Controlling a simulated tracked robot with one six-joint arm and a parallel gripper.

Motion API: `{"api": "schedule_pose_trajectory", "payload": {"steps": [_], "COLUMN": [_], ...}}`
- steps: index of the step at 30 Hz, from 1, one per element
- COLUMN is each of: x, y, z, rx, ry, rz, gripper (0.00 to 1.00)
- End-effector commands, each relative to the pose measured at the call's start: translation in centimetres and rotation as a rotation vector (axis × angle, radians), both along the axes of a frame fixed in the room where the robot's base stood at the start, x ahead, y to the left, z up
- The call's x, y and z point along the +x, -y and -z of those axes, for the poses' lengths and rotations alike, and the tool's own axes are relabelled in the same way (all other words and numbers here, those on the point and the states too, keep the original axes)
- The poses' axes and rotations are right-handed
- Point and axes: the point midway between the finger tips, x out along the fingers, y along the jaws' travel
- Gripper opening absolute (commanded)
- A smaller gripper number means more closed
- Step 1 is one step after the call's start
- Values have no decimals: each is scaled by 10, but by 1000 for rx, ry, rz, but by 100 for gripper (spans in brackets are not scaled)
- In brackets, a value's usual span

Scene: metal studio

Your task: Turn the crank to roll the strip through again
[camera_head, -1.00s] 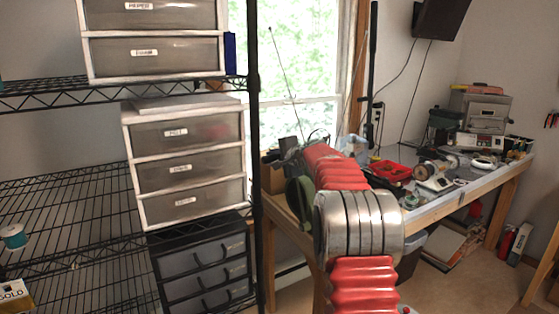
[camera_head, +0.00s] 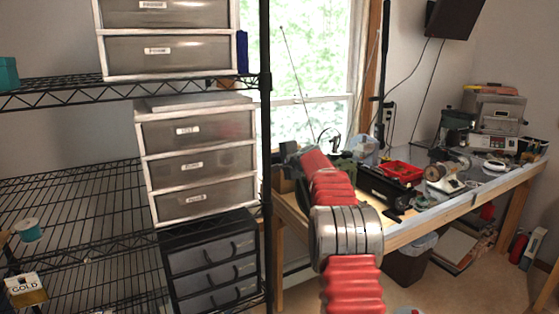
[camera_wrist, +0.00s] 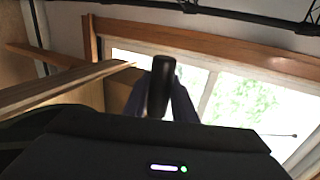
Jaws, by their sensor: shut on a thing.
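A black rounded crank handle (camera_wrist: 161,80) stands between the two dark blue fingers of my gripper (camera_wrist: 160,98) in the wrist view. The fingers are shut on it, one on each side. In the head view my red and metal arm reaches to the left end of the workbench (camera_head: 430,222). My gripper and the handle cannot be made out clearly there. The rolling mill's rollers and the strip cannot be made out in either view.
A black wire shelf (camera_head: 70,220) with drawer units (camera_head: 197,160) stands to the left of my arm. The bench holds a red tray (camera_head: 400,171), a long black box (camera_head: 388,187) and several tools. A window (camera_head: 305,70) is behind. A bin (camera_head: 407,262) stands under the bench.

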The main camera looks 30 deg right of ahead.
Motion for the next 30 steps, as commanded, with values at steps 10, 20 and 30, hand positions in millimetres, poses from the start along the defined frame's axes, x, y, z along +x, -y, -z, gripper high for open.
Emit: {"api": "schedule_pose_trajectory", "payload": {"steps": [10, 20, 30], "x": [13, 24, 49], "y": [1, 2, 3], "z": [12, 31, 73], "rx": [0, 1, 2], "ry": [-3, -9, -18], "rz": [3, 3, 2], "gripper": [3, 3, 8]}}
